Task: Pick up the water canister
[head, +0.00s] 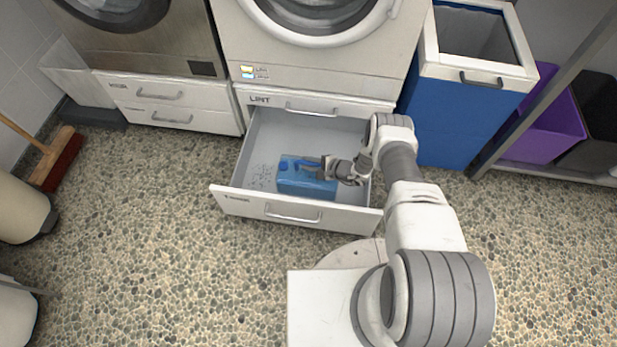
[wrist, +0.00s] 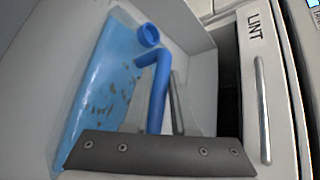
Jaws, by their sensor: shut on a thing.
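The water canister (head: 300,180) is a translucent blue box with a darker blue handle and spout, in the open lower drawer (head: 257,201) under the right-hand machine. In the wrist view the canister (wrist: 105,85) fills the left, with its blue handle (wrist: 157,95) running down to my gripper. My gripper (head: 328,168) reaches into the drawer from the right and is shut on the canister's handle. The fingers are partly hidden behind the dark bar in the wrist view. I cannot tell whether the canister touches the drawer floor.
The closed drawer marked LINT (head: 315,103) is just above. A blue bin (head: 447,115) stands to the right, beside a rack with a purple bin (head: 545,125). A broom (head: 57,160) leans at the far left. Pebbled floor in front of the drawer is clear at left.

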